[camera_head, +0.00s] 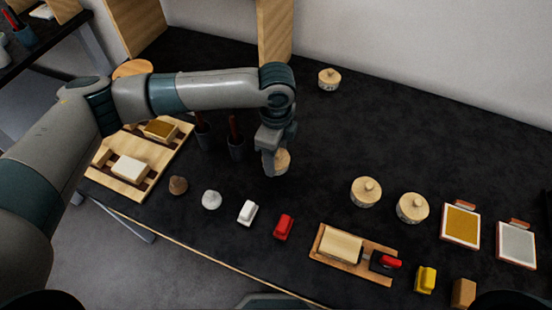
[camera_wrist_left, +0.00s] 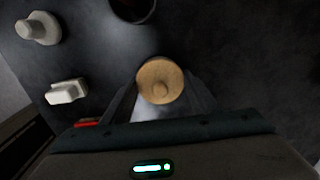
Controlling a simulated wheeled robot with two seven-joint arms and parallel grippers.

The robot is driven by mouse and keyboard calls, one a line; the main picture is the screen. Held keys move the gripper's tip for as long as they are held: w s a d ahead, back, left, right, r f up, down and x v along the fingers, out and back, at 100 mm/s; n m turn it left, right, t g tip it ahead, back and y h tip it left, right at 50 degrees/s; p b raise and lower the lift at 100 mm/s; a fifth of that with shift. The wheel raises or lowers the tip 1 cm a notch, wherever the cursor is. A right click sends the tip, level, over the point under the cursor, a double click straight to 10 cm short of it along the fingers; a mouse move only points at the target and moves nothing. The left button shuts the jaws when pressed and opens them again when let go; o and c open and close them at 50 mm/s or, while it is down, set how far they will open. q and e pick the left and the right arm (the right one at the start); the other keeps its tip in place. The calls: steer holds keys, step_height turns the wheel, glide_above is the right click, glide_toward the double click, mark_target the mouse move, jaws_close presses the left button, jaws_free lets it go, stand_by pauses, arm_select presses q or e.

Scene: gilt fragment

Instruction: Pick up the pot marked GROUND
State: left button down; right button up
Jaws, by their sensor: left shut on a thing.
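My left gripper (camera_head: 275,168) is shut on a small round pot (camera_head: 283,160) with a pale wooden lid and knob, in the middle of the dark table. In the left wrist view the lid (camera_wrist_left: 160,80) sits between the two fingers, seen from above. The gripper hides most of this pot in the head view. Similar lidded pots are a far pot (camera_head: 330,79) at the back and two pots (camera_head: 366,192) (camera_head: 412,208) to the right. I cannot read a GROUND marking on any pot. I cannot tell whether the held pot touches the table. My right gripper is not in view.
Dark cups (camera_head: 236,146) stand just left of the gripper. A wooden rack (camera_head: 128,190) lies at left. A white block (camera_head: 247,212), a red block (camera_head: 284,227) and a wooden board (camera_head: 322,268) line the front edge. The table's back right is clear.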

arm_select(q)
steer(key=shift+r, duration=0.15)
